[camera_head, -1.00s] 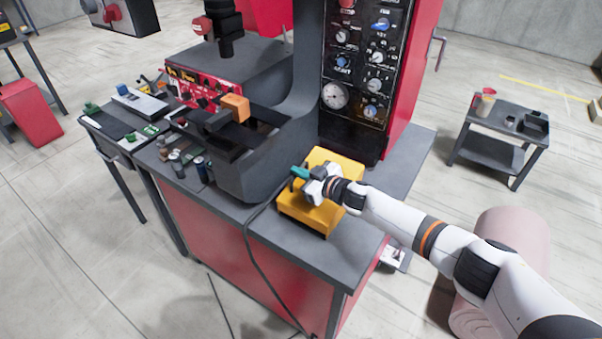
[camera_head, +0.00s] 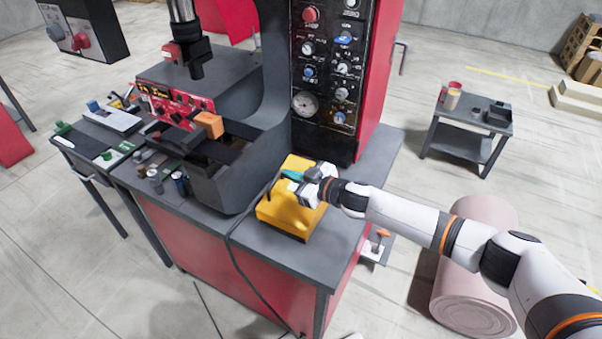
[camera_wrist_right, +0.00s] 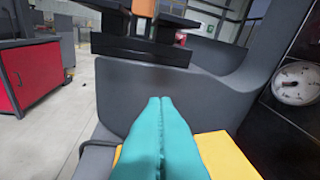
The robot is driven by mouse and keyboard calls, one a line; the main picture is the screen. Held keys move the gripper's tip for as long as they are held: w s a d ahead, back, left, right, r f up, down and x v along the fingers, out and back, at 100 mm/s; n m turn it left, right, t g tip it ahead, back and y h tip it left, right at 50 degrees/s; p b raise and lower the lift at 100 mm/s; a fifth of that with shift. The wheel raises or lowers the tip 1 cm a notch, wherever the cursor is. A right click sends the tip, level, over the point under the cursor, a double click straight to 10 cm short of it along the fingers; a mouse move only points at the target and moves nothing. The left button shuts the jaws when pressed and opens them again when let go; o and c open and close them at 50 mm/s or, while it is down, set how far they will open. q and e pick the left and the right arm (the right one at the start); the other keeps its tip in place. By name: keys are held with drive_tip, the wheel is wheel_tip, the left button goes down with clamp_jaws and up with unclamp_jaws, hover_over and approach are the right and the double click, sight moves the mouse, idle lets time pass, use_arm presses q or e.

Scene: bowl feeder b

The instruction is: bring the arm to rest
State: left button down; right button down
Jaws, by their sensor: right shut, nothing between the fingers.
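My right arm comes in from the right in the head view. Its gripper (camera_head: 291,175) is over the yellow box (camera_head: 290,214) on the grey bench top. In the right wrist view the two teal fingers (camera_wrist_right: 161,125) lie together with nothing between them. The yellow box (camera_wrist_right: 228,155) shows below and to the right of the fingers. I cannot tell whether the fingers touch it. My left gripper is not in view.
The grey machine body (camera_head: 235,175) stands just left of the gripper, and the dial panel (camera_head: 329,75) rises behind it. A black cable (camera_head: 236,255) hangs over the bench front. A pink roll (camera_head: 474,270) stands on the floor under my arm. A small table (camera_head: 470,135) is at the right.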

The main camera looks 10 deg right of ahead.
drive_tip(key=s+a+f+m+h, duration=0.1)
drive_tip(key=s+a+m+h, duration=0.1)
drive_tip(key=s, duration=0.5)
drive_tip(key=s+a+f+m+h, duration=0.1)
drive_tip(key=s+m, duration=0.1)
drive_tip(key=s, duration=0.4)
drive_tip(key=s+d+f+m+g+h, duration=0.35)
drive_tip(key=s+d, duration=0.65)
drive_tip(key=s, duration=0.4)
drive_tip(key=s+d+f+m+g+h, duration=0.2)
drive_tip(key=s+d+g+h, duration=0.25)
drive_tip(key=s+d, duration=0.7)
wheel_tip(320, 180, down, 27)
drive_tip(key=s+a+b, duration=0.3)
drive_tip(key=s+d+f+g+b, duration=0.1)
drive_tip(key=s+d+f, duration=0.2)
drive_tip(key=s+f, duration=1.3)
wheel_tip(320, 180, down, 4)
drive_tip(key=shift+s+d+r+g+b, duration=0.15)
drive_tip(key=shift+s+r+g+b, duration=0.1)
drive_tip(key=shift+g+b, duration=0.15)
